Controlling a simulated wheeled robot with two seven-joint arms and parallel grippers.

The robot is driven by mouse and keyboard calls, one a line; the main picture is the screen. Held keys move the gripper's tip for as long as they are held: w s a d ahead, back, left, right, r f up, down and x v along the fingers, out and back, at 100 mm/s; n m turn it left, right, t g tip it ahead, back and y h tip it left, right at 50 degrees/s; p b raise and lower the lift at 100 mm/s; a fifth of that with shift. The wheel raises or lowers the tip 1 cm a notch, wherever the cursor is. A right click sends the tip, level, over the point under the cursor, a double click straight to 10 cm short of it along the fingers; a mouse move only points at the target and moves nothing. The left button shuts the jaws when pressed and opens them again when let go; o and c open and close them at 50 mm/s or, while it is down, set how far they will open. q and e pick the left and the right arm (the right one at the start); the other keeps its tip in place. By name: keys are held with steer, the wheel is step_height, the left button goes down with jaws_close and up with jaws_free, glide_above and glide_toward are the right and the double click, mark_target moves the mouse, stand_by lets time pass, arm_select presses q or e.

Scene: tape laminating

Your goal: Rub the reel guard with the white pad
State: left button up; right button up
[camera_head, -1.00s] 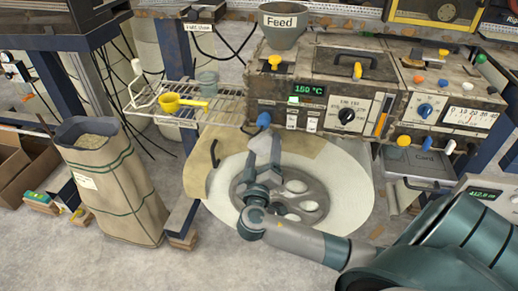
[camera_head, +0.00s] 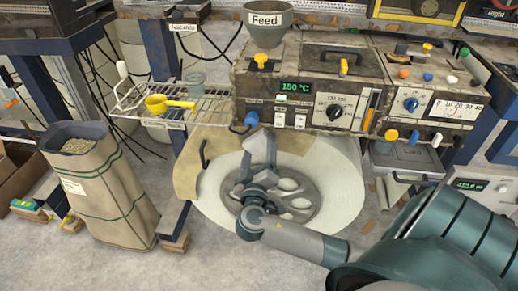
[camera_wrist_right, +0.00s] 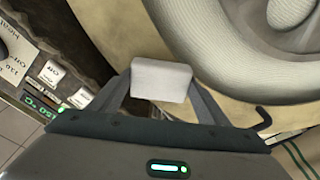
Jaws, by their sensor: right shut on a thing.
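The white pad (camera_wrist_right: 161,80) is a small pale block between the two fingertips of my right gripper in the right wrist view. My right gripper (camera_head: 259,152) is shut on it, in front of the upper part of the reel in the head view. I cannot pick out the pad in the head view. The reel guard appears to be the tan panel (camera_head: 186,172) behind the large white reel (camera_head: 346,190); the tan surface also shows beyond the pad in the wrist view (camera_wrist_right: 125,35). Whether pad and guard touch I cannot tell. My left gripper is not in view.
The control box (camera_head: 300,90) with knobs and a feed hopper (camera_head: 267,22) stands just above the reel. A wire shelf (camera_head: 140,105) with a yellow scoop (camera_head: 168,103) is at the left. A tall sack (camera_head: 100,190) stands on the floor below it.

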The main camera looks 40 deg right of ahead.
mark_target(247, 145)
steer(key=shift+w, duration=0.1)
steer(key=shift+w+a+b, duration=0.3)
steer(key=shift+w+a, duration=0.4)
steer(key=shift+w, duration=0.15)
steer(key=shift+w+a, duration=0.35)
steer(key=shift+w, duration=0.1)
steer(key=shift+r, duration=0.1)
steer(key=shift+w, duration=0.1)
steer(key=shift+w+a+b, duration=0.65)
steer(key=shift+w+a, duration=0.55)
steer(key=shift+w, duration=0.05)
steer(key=shift+s+a, duration=0.1)
steer(key=shift+r+v, duration=0.1)
steer(key=shift+v, duration=1.35)
steer(key=shift+r+v, duration=0.15)
steer(key=shift+v, duration=1.3)
steer(key=shift+a+f, duration=0.1)
steer(key=shift+a, duration=0.05)
